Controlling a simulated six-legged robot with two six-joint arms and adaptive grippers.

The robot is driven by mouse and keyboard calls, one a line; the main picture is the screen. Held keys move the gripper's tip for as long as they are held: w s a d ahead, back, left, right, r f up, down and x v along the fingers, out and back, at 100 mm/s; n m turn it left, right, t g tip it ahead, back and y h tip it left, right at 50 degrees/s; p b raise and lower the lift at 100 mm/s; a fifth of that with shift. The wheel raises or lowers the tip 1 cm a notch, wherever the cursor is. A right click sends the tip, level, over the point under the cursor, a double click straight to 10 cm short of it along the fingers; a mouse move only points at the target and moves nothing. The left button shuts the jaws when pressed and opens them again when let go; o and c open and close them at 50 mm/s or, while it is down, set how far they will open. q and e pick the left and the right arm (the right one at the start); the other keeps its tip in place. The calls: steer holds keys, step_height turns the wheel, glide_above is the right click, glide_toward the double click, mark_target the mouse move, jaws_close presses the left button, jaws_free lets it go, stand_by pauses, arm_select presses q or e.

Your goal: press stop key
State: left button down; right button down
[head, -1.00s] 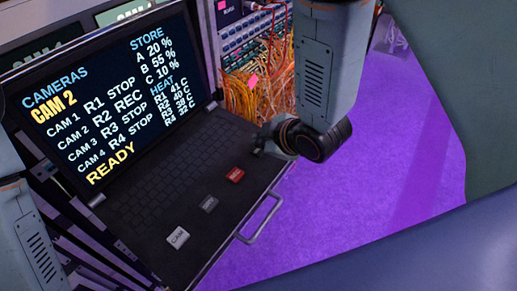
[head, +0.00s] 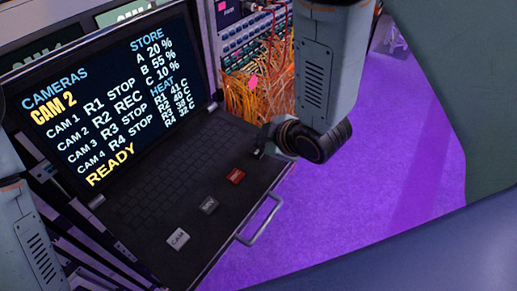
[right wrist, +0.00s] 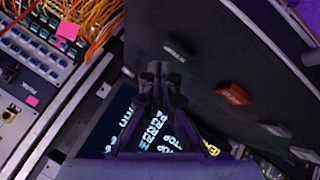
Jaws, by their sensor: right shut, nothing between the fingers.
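A tilted dark console has a keypad deck (head: 165,190) with a row of keys. In the head view I see a white key marked CAM (head: 178,238), a grey key (head: 209,205) and a red key (head: 236,176); the small labels on the last two are not readable. In the right wrist view a dark key (right wrist: 178,48) lies beyond the red key (right wrist: 233,93); its label does not show. My right gripper (right wrist: 154,72) is shut and empty, over the deck close to the dark key. Contact cannot be told. My left gripper is out of view.
The screen (head: 105,95) shows CAM 2, R2 REC and READY. A metal handle (head: 262,220) sticks out from the deck's front edge. Orange cables (head: 262,100) hang behind the right arm.

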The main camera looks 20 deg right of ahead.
mark_target(261, 153)
steer(key=shift+f, duration=0.1)
steer(key=shift+f+b, duration=0.3)
steer(key=shift+f, duration=0.05)
steer(key=shift+s+f+b, duration=0.1)
steer(key=shift+f+b, duration=0.25)
steer(key=shift+f, duration=0.1)
stand_by(0.7)
stand_by(0.3)
steer(key=shift+r+p, duration=0.8)
steer(key=shift+r, duration=0.1)
step_height(261, 153, up, 2)
steer(key=shift+p, duration=0.95)
step_height(261, 153, up, 3)
steer(key=p, duration=0.2)
steer(key=shift+r+p, duration=0.1)
steer(key=shift+p, duration=0.25)
